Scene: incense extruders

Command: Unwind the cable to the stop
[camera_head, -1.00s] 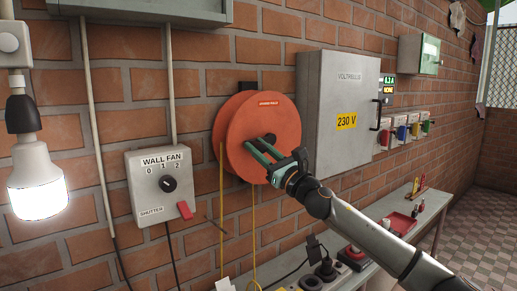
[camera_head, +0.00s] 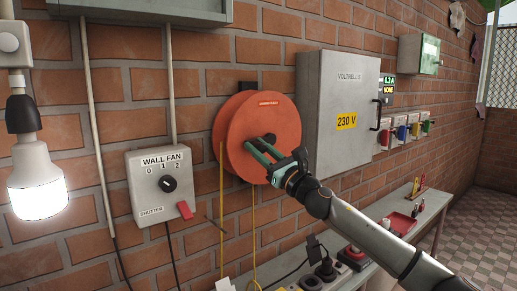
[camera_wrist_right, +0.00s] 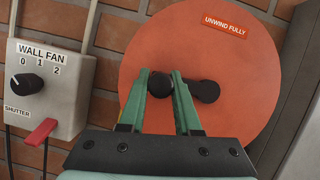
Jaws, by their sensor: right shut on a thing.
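The orange cable reel (camera_head: 278,122) is mounted on the brick wall, with a label reading "UNWIND FULLY" that is legible in the right wrist view (camera_wrist_right: 226,22). A yellow cable (camera_head: 254,235) hangs down from it. My right gripper (camera_head: 259,148) is at the reel's front face. In the right wrist view its green fingers (camera_wrist_right: 171,88) are shut on the black crank knob (camera_wrist_right: 160,85). The dark crank arm (camera_wrist_right: 203,91) extends to the right of the knob in that view. My left gripper is not in view.
A wall fan switch box (camera_head: 158,205) with a red shutter lever (camera_head: 185,210) is left of the reel. A grey 230 V cabinet (camera_head: 335,90) is close on the right. A bench (camera_head: 352,283) with sockets and small items runs below. A lit lamp (camera_head: 36,185) hangs at the left.

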